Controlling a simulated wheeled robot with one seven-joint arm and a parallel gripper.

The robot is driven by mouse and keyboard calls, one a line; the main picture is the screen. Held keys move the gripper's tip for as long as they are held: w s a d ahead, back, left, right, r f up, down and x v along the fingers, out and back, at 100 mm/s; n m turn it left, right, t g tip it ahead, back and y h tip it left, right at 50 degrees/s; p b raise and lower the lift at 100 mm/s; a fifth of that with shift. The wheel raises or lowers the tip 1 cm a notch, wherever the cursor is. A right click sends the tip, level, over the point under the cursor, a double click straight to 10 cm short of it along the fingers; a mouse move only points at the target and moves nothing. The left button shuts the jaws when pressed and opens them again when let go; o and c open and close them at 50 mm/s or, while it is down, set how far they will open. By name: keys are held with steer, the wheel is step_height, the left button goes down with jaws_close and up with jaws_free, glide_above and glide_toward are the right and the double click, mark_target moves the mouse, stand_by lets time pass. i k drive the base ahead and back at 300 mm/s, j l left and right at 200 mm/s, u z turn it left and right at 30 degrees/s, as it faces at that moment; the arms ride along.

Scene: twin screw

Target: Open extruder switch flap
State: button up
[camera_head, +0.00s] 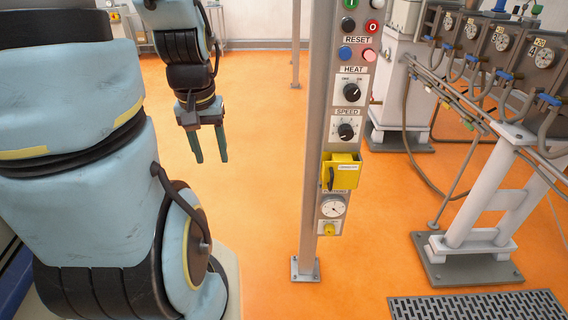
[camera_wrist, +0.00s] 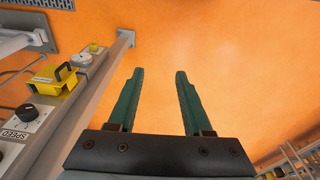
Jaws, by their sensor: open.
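The yellow flap box (camera_head: 342,172) is mounted on the control post below the SPEED knob, with a dark handle at its left side. It also shows in the wrist view (camera_wrist: 52,79) at the left. I cannot tell clearly whether its flap is shut. My gripper (camera_head: 209,160) hangs left of the post with its fingers pointing down, apart from the box. In the wrist view the two green fingers (camera_wrist: 160,76) are spread with only orange floor between them. Nothing is held.
The grey post (camera_head: 312,150) carries a HEAT knob (camera_head: 351,92), a SPEED knob (camera_head: 346,131), push buttons above and a gauge (camera_head: 332,207) below. A machine with pipes and dials (camera_head: 495,45) stands right. Orange floor is clear between my arm and the post.

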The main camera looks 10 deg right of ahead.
mark_target(342, 172)
steer(key=k+l+u, duration=0.45)
steer(key=k+u, duration=0.2)
steer(key=k+l+u, duration=0.1)
steer(key=k+u, duration=0.35)
steer(key=k, duration=0.65)
